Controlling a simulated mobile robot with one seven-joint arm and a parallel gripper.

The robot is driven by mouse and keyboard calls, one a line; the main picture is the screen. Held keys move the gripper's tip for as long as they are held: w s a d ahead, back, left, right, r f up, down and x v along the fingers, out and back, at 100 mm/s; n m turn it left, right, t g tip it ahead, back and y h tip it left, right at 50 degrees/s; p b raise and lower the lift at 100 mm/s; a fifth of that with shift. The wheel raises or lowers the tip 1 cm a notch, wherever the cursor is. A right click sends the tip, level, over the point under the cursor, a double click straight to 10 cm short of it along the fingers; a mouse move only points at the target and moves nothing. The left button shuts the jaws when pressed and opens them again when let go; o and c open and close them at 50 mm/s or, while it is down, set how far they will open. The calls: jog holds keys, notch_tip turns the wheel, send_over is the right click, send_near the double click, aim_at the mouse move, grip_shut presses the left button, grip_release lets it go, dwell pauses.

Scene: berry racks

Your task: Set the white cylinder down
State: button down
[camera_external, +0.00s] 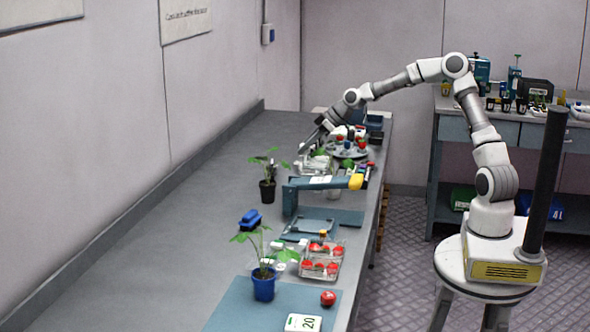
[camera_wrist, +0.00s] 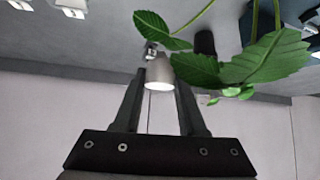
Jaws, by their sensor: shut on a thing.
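My gripper (camera_wrist: 160,82) is shut on the white cylinder (camera_wrist: 160,72), which sits between the fingertips in the wrist view. Its pale round end faces the camera, and its far end is partly hidden. In the external view my gripper (camera_external: 311,142) is low over the far part of the long grey table (camera_external: 190,215), left of the red-and-white items. The cylinder is too small to make out there, and I cannot tell whether it touches the table.
Green leaves (camera_wrist: 262,60) hang close beside the cylinder in the wrist view. A potted plant (camera_external: 267,188), a blue-grey stand with a yellow end (camera_external: 320,183) and berry trays (camera_external: 321,262) stand nearer on the table. The table's left side along the wall is clear.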

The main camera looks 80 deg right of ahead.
jog(key=w+a+n+g+y+p, duration=0.1)
jog(key=w+a+n+y, duration=0.15)
jog(key=a, duration=1.15)
jog(key=w+a+n+g+y, duration=0.15)
jog(key=w+a+n, duration=0.25)
jog(key=a, duration=1)
jog(key=shift+n+y, duration=0.25)
jog(key=shift+y, duration=0.25)
jog(key=w+a+f, duration=0.1)
jog(key=a+f, duration=0.1)
jog(key=a, duration=0.2)
jog(key=w+a+f, duration=0.1)
jog(key=a+f, duration=0.2)
jog(key=w+a+f, duration=0.1)
jog(key=a+f, duration=0.1)
jog(key=a, duration=0.2)
jog(key=shift+a+f, duration=0.25)
jog(key=shift+a, duration=0.05)
jog(key=shift+a+f, duration=0.2)
jog(key=shift+f, duration=1.9)
jog(key=shift+f, duration=0.15)
jog(key=shift+f, duration=0.15)
jog(key=shift+c, duration=2.4)
grip_release()
jog(key=shift+r, duration=0.2)
